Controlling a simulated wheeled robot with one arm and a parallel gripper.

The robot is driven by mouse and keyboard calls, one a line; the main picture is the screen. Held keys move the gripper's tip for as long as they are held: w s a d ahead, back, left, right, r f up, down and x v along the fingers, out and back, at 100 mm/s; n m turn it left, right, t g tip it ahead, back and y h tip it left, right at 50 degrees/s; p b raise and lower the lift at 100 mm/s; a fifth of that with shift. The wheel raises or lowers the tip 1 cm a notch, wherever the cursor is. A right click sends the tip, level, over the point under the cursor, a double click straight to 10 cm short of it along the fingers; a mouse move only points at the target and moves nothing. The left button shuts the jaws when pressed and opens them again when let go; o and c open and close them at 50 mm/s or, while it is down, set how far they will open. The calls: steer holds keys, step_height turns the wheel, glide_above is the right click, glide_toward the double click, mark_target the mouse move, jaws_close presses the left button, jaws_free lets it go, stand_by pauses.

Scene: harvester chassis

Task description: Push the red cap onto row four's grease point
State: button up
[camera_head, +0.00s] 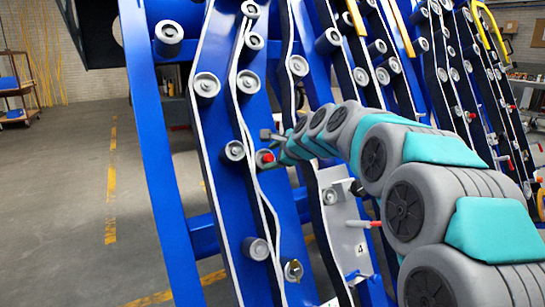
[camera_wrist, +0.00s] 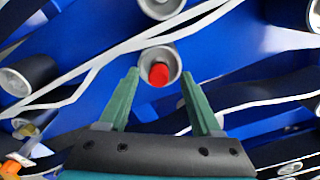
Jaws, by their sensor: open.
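A red cap (camera_wrist: 159,75) sits at the centre of a round grey fitting (camera_wrist: 174,57) in the wrist view. It also shows in the head view (camera_head: 267,158), on the blue frame beside the end of my arm. I cannot tell how far the fingertips are from the fitting. A pale plate marked 4 (camera_head: 360,248) stands lower right of the cap, with a red-tipped rod (camera_head: 375,224) on it.
Tall blue frames (camera_head: 150,130) with grey rollers (camera_head: 207,84) and pale belts stand close around my arm. A white belt (camera_wrist: 105,60) crosses above the cap in the wrist view. Open floor (camera_head: 60,200) lies left; a wooden cart (camera_head: 17,90) stands farther back.

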steer(key=shift+s+d, duration=0.1)
steer(key=v, duration=0.7)
steer(key=shift+s+r+b, duration=0.2)
steer(key=shift+s+b, duration=0.05)
steer(key=shift+b, duration=0.1)
steer(key=shift+d, duration=0.1)
steer(key=s+d+f+n+g+h, duration=0.2)
steer(key=s+d+f+n+g, duration=0.2)
steer(key=s+f, duration=0.5)
steer(key=s+d+f+n+g+h, duration=0.2)
steer(key=s+d+f+n+g, duration=0.2)
steer(key=s, duration=1.8)
steer(key=s+d+f+n+g+h, duration=0.2)
steer(key=s+d+f+n, duration=0.7)
steer(key=s+f, duration=0.5)
steer(key=s+g, duration=0.1)
steer(key=s, duration=0.1)
steer(key=shift+s+d+g+h, duration=0.35)
steer(key=shift+s+g+h, duration=0.05)
